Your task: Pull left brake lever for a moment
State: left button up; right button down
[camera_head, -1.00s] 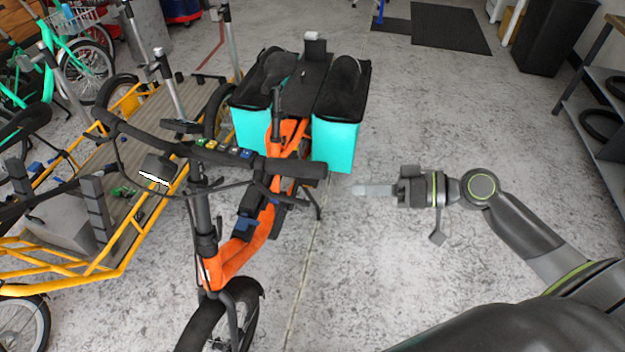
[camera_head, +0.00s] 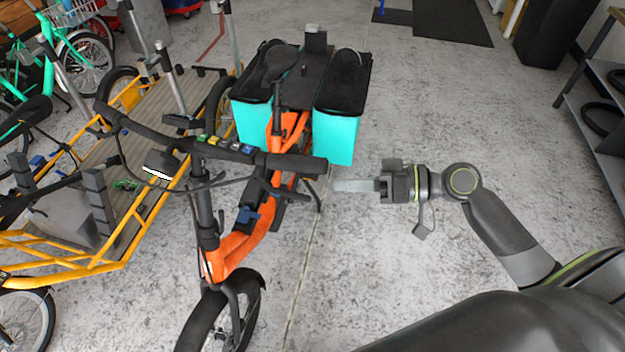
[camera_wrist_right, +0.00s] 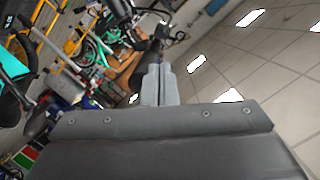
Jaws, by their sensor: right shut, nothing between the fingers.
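An orange cargo bike (camera_head: 240,245) faces me, with its dark handlebar (camera_head: 150,137) running across the head view. The handlebar's right-hand grip (camera_head: 300,163) ends near the middle of the picture. A thin dark brake lever (camera_head: 285,193) shows just below that grip; its outline is hard to separate from the frame behind. My right gripper (camera_head: 340,186) is shut and empty, pointing left. Its fingertips appear just right of the grip end, apart from the lever in the picture. In the right wrist view its fingers (camera_wrist_right: 160,85) lie together. My left gripper is not in view.
Turquoise bags (camera_head: 338,136) hang at the bike's rear. A yellow cargo bike (camera_head: 110,262) stands close on the left. A shelf (camera_head: 590,100) is at the far right.

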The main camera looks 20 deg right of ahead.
jog(key=p+x, duration=0.2)
jog(key=x, duration=0.5)
jog(key=shift+p, duration=0.35)
